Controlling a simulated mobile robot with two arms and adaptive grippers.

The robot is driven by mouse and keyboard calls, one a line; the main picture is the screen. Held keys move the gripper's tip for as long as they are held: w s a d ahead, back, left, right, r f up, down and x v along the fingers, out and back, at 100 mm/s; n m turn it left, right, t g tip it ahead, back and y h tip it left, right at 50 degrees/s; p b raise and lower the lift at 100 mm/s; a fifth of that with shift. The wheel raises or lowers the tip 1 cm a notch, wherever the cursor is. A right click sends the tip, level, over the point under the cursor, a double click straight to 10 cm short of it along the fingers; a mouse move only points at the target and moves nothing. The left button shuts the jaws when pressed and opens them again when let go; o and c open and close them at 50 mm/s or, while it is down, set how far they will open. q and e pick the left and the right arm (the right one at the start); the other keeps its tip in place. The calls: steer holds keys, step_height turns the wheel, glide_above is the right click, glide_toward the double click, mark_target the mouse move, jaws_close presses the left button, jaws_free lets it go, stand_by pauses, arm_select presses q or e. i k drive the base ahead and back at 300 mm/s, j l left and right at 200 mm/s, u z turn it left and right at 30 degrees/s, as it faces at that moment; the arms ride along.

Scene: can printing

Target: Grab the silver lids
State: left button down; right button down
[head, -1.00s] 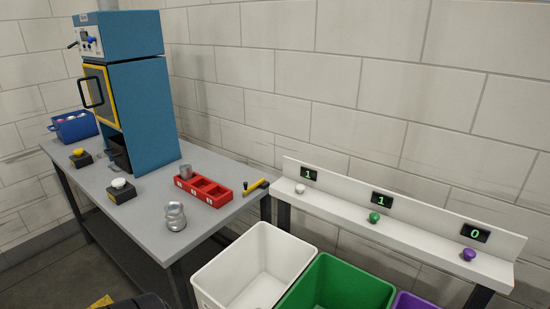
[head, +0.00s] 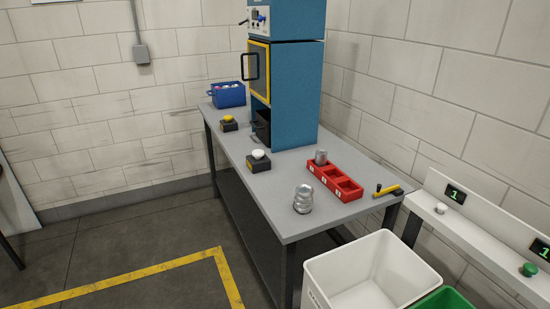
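Silver, round metal pieces (head: 303,199) stand in a short stack near the front edge of the grey table; they look like the lids, but I cannot tell for certain. A grey metal can (head: 321,157) stands in the far-left compartment of the red divided tray (head: 349,194), just behind the stack. Neither of my grippers shows in the head view.
The grey table (head: 240,146) also holds a tall blue machine (head: 296,95), a blue bin (head: 229,95), two black button boxes with a yellow (head: 228,119) and a white button (head: 258,154), and a yellow-handled hammer (head: 386,191). A white bin (head: 320,283) and green bin (head: 446,299) stand at right. Floor at left is clear.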

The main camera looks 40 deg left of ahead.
mark_target(321, 156)
steer(key=u, duration=0.85)
steer(key=j+z, duration=0.1)
steer(key=z, duration=0.35)
steer(key=i+j+z, duration=0.2)
steer(key=j, duration=0.25)
steer(key=i+j+z, duration=0.15)
steer(key=j, duration=0.3)
steer(key=j+z, duration=0.2)
steer(key=j, duration=0.25)
steer(key=i+j+z, duration=0.2)
steer(key=j, duration=0.3)
steer(key=k, duration=0.1)
